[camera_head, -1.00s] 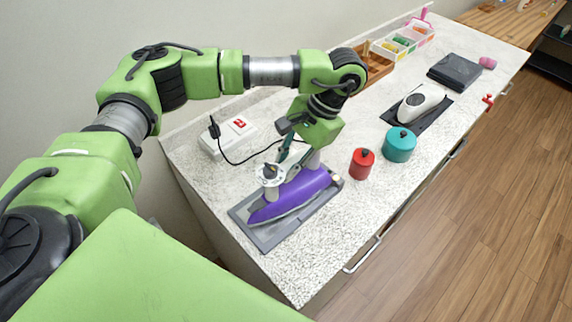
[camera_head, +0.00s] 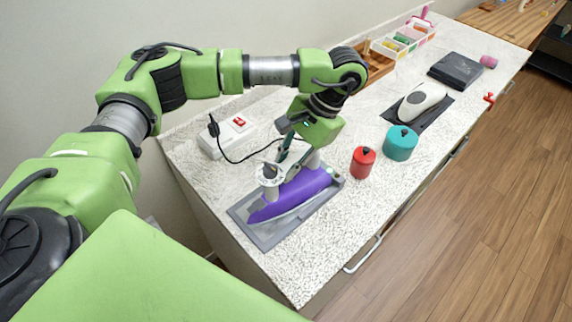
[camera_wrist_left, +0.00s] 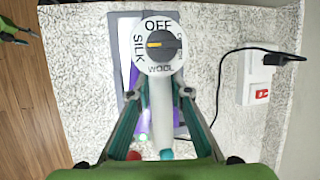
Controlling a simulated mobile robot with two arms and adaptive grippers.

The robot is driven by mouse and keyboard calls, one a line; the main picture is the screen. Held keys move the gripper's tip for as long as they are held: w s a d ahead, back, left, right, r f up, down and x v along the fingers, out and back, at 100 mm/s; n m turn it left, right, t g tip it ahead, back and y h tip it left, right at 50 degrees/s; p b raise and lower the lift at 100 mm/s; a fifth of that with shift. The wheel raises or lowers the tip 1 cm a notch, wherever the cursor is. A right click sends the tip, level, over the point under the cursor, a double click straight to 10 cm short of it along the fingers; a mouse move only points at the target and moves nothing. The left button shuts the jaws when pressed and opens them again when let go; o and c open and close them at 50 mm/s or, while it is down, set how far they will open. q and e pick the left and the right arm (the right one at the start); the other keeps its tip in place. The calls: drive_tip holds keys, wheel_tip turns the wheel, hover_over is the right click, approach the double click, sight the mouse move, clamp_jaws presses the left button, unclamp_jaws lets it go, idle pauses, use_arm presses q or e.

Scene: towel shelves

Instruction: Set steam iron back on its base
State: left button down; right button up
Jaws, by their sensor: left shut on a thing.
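The purple steam iron (camera_head: 293,196) lies sole down over its flat grey base (camera_head: 262,232) near the counter's left end. I cannot tell whether it fully touches the base. Its grey-white handle and round dial (camera_wrist_left: 160,45) show in the left wrist view, the dial marked OFF, SILK and WOOL. My left gripper (camera_head: 287,158) is shut on the iron's handle; in the left wrist view its fingers (camera_wrist_left: 158,102) flank the handle. The arm hides part of the iron's rear. My right gripper is not in view.
A white power box (camera_head: 228,138) with a red switch and black cord stands behind the iron. The front counter strip is clear.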

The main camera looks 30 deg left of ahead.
use_arm(q)
drive_tip(key=c, duration=1.8)
unclamp_jaws()
drive_tip(key=o, duration=0.5)
drive_tip(key=shift+r, duration=0.1)
